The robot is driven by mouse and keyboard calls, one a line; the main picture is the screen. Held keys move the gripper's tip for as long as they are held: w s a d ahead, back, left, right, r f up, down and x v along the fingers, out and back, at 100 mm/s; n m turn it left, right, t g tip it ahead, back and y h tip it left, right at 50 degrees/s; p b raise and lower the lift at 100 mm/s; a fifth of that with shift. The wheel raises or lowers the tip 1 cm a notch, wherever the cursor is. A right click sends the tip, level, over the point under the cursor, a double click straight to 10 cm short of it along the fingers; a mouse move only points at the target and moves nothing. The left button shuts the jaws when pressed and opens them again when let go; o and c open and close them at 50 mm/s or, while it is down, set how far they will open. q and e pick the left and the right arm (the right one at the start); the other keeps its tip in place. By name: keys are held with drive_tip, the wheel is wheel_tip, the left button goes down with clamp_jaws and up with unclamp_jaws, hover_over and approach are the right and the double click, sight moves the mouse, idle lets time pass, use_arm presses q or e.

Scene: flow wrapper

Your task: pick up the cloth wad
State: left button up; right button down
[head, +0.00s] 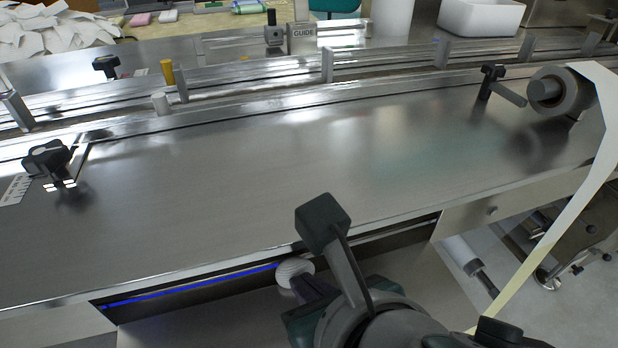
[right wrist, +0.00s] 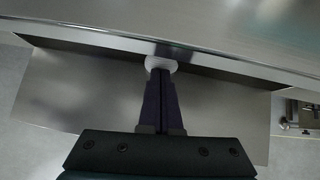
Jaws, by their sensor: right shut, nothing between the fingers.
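A small white ribbed wad, which looks like the cloth wad (head: 294,271), sits at the front opening under the machine's steel top. In the right wrist view the cloth wad (right wrist: 160,62) shows just beyond my fingertips, partly hidden by them. My right gripper (head: 306,284) reaches down to the opening with its dark purple fingers against or very close to the wad. In the right wrist view the right gripper (right wrist: 161,76) has its two fingers together, with nothing seen between them. My left gripper is out of view.
The steel top (head: 240,180) overhangs the opening, which has a blue-lit strip (head: 190,286). A lower steel plate (right wrist: 70,95) spreads below it. A film roll (head: 552,92) with a hanging web is at the right. A black knob (head: 46,157) stands at the left.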

drive_tip(key=shift+w+a+r+p, duration=0.1)
drive_tip(key=shift+w+a+p, duration=0.2)
drive_tip(key=shift+w, duration=0.45)
drive_tip(key=shift+w+d, duration=0.1)
drive_tip(key=shift+w, duration=0.05)
drive_tip(key=shift+f, duration=0.3)
drive_tip(key=shift+d, duration=0.1)
